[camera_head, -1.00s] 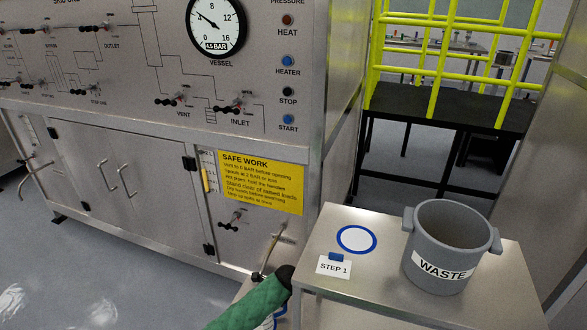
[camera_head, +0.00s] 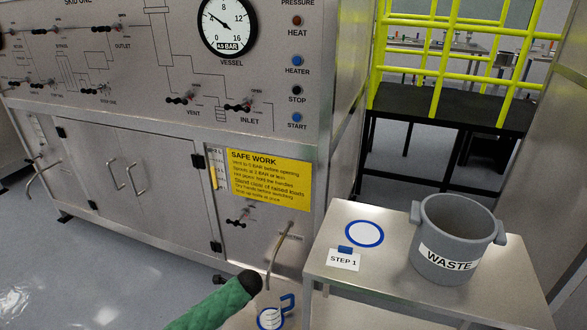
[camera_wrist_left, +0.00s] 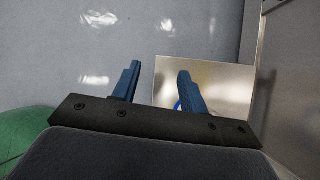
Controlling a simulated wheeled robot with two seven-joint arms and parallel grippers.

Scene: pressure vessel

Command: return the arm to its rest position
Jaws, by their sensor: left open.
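My left arm (camera_head: 215,306), in a green sleeve with a black end, comes in at the bottom of the head view; its gripper fingers do not show there. In the left wrist view my left gripper (camera_wrist_left: 158,80) shows two blue fingers spread apart with nothing between them. Beyond the fingers are grey floor and a pale metal surface (camera_wrist_left: 222,80). Part of a blue ring on that surface is mostly hidden by the right finger. My right gripper is in neither view.
A steel side table (camera_head: 345,284) holds a grey WASTE bucket (camera_head: 450,240), a blue ring mark (camera_head: 382,235) and a STEP 1 card (camera_head: 343,260). The skid cabinet (camera_head: 140,170) stands behind; open floor (camera_head: 60,270) lies left.

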